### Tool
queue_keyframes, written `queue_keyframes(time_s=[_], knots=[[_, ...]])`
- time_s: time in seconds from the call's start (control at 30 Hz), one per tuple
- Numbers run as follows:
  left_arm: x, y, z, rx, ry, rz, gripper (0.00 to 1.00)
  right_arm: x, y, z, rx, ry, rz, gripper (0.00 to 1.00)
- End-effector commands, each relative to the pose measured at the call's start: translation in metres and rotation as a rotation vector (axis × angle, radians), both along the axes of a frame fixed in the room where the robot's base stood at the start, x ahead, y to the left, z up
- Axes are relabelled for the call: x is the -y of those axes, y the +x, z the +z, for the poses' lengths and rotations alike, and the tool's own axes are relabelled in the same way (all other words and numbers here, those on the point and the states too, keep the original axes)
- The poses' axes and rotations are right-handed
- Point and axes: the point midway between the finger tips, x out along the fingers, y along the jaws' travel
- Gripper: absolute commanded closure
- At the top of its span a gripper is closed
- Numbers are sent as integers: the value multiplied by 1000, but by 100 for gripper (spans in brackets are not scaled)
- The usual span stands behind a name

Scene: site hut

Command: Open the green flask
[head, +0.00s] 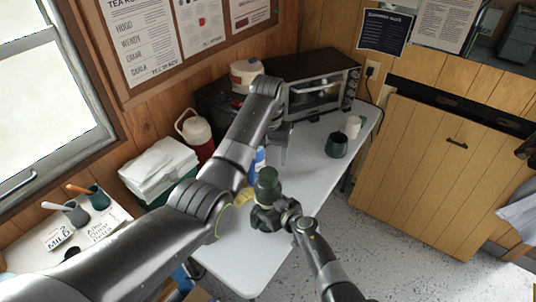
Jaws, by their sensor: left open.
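The green flask (267,183) is upright near the middle of the head view, in front of the white table. Its dark green top shows, and its lower part is hidden by my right gripper. My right gripper (267,214) appears shut around the flask's lower part. My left gripper (281,152) is open and empty, pointing down over the table beyond the flask. It is apart from the flask, and its fingertips are small and partly hidden.
A dark green cup (337,145) and a cream cup (353,127) stand on the white table (305,180). A toaster oven (318,92) is behind. A blue bottle (259,158) is partly hidden by my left arm. A red-and-white jug (195,129) and a cooler (160,168) stand left.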

Motion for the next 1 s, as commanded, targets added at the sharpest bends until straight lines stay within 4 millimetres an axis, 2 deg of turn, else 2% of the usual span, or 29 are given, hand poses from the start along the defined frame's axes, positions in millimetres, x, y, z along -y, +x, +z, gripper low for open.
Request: queue_keyframes(time_s=[1.0], knots=[[0,0,0,0,0,-1628,34,0,0,-1,-1,-1,0,91]])
